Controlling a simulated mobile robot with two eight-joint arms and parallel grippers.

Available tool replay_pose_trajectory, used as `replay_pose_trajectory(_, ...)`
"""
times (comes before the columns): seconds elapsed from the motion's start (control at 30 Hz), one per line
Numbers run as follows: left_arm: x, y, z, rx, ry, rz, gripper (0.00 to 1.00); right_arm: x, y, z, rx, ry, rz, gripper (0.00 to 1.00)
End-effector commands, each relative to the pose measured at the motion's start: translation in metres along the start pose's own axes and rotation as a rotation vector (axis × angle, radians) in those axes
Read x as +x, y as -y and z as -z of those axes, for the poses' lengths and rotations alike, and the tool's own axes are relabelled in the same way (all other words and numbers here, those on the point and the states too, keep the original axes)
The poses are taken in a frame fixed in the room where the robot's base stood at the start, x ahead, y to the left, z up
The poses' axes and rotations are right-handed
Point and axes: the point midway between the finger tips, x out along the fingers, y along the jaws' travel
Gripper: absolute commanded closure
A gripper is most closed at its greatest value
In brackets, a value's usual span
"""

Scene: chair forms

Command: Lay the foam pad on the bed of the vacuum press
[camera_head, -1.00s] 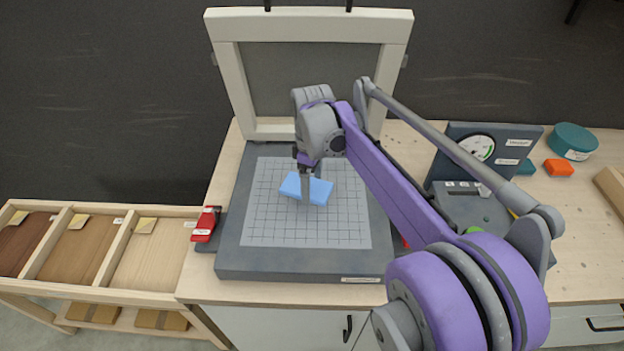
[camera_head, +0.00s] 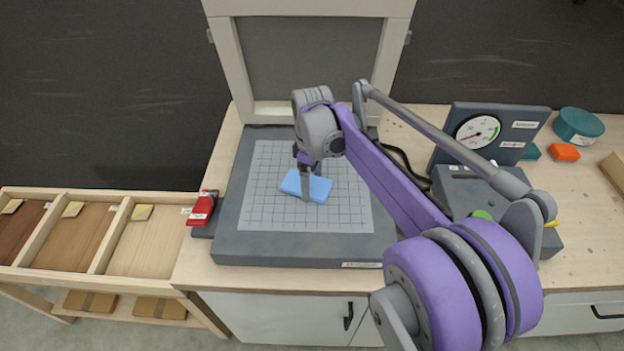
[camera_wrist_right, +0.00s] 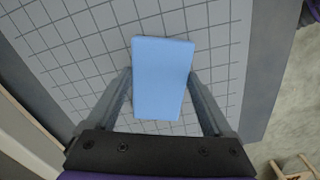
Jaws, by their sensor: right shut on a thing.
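The foam pad (camera_head: 318,189) is a light blue block over the gridded bed (camera_head: 265,215) of the vacuum press, near the middle of the grid. My right gripper (camera_head: 305,188) is shut on the pad from above. In the right wrist view the pad (camera_wrist_right: 163,75) sits between the two grey fingers of the gripper (camera_wrist_right: 161,95), with the grid behind it. I cannot tell whether the pad touches the bed. The press's pale lid frame (camera_head: 238,70) stands raised at the back. My left gripper is not in view.
A red clamp (camera_head: 202,208) sits at the bed's left edge. A grey gauge unit (camera_head: 520,122) stands to the right, with a teal round container (camera_head: 577,125) and an orange block (camera_head: 565,152) beyond. A wooden rack (camera_head: 95,270) with wood sheets is at left.

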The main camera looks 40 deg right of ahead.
Motion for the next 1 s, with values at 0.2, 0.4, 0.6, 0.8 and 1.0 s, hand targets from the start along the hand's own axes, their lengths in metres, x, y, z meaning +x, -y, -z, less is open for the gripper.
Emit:
replay_pose_trajectory(0.2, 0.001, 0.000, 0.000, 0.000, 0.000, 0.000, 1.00, 0.004, 0.000, 0.000, 0.000, 0.000, 0.000, 0.66)
replay_pose_trajectory(0.4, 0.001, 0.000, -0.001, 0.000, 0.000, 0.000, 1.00, 0.004, 0.000, 0.000, 0.000, 0.000, 0.000, 0.66)
replay_pose_trajectory(0.6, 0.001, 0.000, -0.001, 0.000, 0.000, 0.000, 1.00, 0.004, 0.000, 0.000, 0.000, 0.000, 0.000, 0.00)
replay_pose_trajectory(0.8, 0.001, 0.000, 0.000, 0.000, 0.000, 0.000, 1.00, 0.004, 0.000, 0.000, 0.000, 0.000, 0.000, 0.00)
replay_pose_trajectory(1.0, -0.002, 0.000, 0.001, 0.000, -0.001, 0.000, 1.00, -0.017, 0.000, 0.000, 0.000, 0.000, 0.000, 0.00)
